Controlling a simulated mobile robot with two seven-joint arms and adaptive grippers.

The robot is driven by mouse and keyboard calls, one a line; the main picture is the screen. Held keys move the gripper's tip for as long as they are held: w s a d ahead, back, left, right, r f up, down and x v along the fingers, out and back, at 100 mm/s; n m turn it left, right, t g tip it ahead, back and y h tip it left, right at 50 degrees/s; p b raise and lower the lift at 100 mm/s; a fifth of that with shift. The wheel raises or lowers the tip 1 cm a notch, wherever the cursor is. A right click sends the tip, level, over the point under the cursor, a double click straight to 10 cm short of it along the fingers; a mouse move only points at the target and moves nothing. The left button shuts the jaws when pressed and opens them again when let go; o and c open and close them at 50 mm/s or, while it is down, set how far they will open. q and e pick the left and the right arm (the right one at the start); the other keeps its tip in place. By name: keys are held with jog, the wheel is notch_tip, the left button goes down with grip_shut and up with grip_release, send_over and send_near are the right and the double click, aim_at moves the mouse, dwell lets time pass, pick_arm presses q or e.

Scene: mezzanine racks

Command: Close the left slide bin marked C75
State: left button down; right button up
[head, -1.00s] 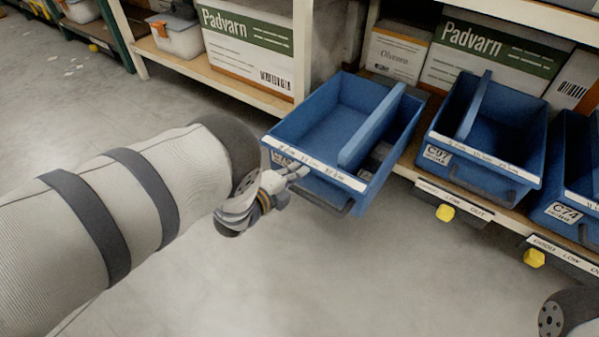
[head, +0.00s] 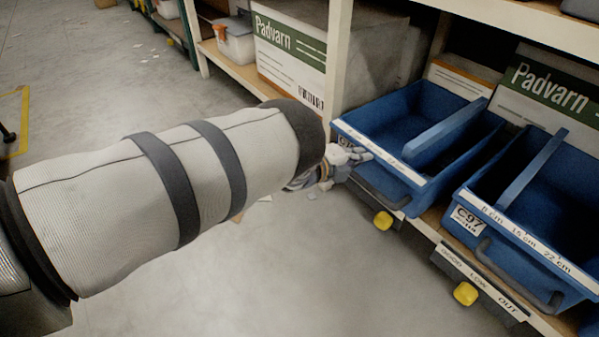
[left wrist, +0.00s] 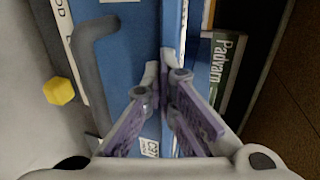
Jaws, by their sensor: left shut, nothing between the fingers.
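The left blue slide bin (head: 392,118) sits on the shelf, its front roughly in line with its neighbour's. It has a long blue divider, a white scale strip and a dark handle, which also shows in the left wrist view (left wrist: 88,75). Its label (left wrist: 153,149) is partly hidden by my finger; "C7" is readable. My left gripper (head: 362,155) is shut and empty at the bin's front, near the left end of the strip. In the left wrist view the closed fingertips (left wrist: 165,75) are at the bin's front face; contact is unclear. My right gripper is not in view.
The blue bin marked C97 (head: 520,225) stands just to the right. Yellow knobs (head: 383,221) are under the shelf edge. A pale rack post (head: 338,60) rises at the bin's left, with a Padvarn carton (head: 290,60) beyond it.

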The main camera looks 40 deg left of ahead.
aim_at(367, 149)
pick_arm(q)
jog(key=x, duration=0.1)
jog(key=b+x, duration=0.2)
jog(key=shift+w+r, duration=0.25)
jog(key=shift+w, duration=0.15)
jog(key=shift+w+d+r, duration=0.2)
jog(key=shift+w+r, duration=0.05)
jog(key=shift+w, duration=0.4)
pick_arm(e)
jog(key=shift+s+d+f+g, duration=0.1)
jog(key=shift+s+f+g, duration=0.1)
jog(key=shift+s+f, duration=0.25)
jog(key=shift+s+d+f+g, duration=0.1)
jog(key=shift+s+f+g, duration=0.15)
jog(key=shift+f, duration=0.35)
